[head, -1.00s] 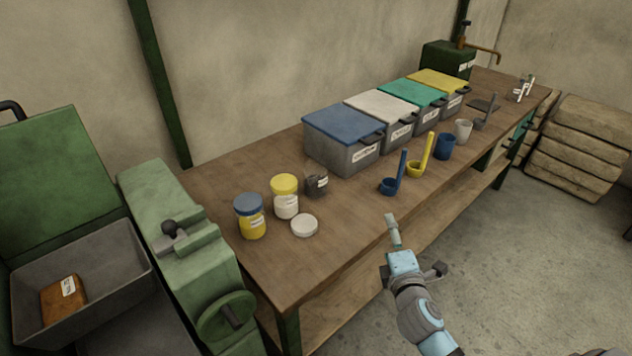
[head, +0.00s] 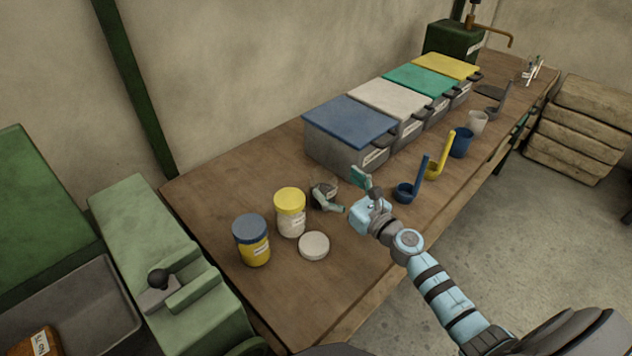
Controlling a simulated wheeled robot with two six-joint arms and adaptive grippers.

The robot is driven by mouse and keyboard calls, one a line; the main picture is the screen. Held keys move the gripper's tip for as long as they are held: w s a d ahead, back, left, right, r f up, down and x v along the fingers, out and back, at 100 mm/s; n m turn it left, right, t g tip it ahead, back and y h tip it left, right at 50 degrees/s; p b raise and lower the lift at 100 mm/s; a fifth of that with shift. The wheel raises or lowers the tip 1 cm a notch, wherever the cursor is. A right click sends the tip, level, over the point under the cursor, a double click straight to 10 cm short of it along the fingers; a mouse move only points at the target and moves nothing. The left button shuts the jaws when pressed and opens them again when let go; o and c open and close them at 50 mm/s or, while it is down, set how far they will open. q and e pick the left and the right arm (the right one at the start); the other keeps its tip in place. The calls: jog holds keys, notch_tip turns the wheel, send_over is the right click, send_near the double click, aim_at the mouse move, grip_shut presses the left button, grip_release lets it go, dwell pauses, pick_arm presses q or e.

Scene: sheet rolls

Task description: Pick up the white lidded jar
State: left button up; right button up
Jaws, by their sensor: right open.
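No jar with a white lid shows. A jar with a whitish body and yellow lid (head: 291,222) stands upright near the left end of the workbench. A loose-looking flat white round lid (head: 314,245) lies in front of it. My right gripper (head: 343,188) is open, right of the yellow-lidded jar and apart from it. One finger covers much of a small dark grey jar (head: 318,190); I cannot tell whether they touch. My left gripper is not in view.
A yellow jar with a blue lid (head: 252,249) stands left of the yellow-lidded jar. A blue-lidded grey bin (head: 345,160) stands behind my right gripper. A blue scoop (head: 405,192) and a yellow scoop (head: 436,166) stand to the right. The wooden workbench (head: 225,190) is bare at back left.

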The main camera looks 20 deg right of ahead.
aim_at(332, 198)
jog(key=f+b, duration=0.2)
jog(key=s+f+b, duration=0.1)
jog(key=f+b, duration=0.1)
jog(key=f, duration=0.1)
jog(key=f+b, duration=0.2)
jog(key=shift+s+d+f, duration=0.15)
jog(key=shift+s, duration=0.2)
jog(key=shift+w+r+p, duration=0.2)
jog(key=shift+w, duration=0.3)
jog(key=shift+w+r+p, duration=0.15)
jog(key=shift+w+p, duration=0.05)
jog(key=shift+w, duration=0.3)
jog(key=w, duration=0.3)
jog(key=w+a, duration=0.1)
jog(key=w, duration=0.1)
jog(key=shift+w+f+b, duration=0.15)
jog(key=shift+f+b, duration=0.1)
jog(key=shift+b, duration=0.05)
jog(key=shift+w+a+r, duration=0.1)
jog(key=shift+w+a, duration=0.05)
jog(key=shift+w, duration=0.2)
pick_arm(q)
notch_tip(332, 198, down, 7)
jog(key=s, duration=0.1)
pick_arm(e)
jog(key=shift+r, duration=0.1)
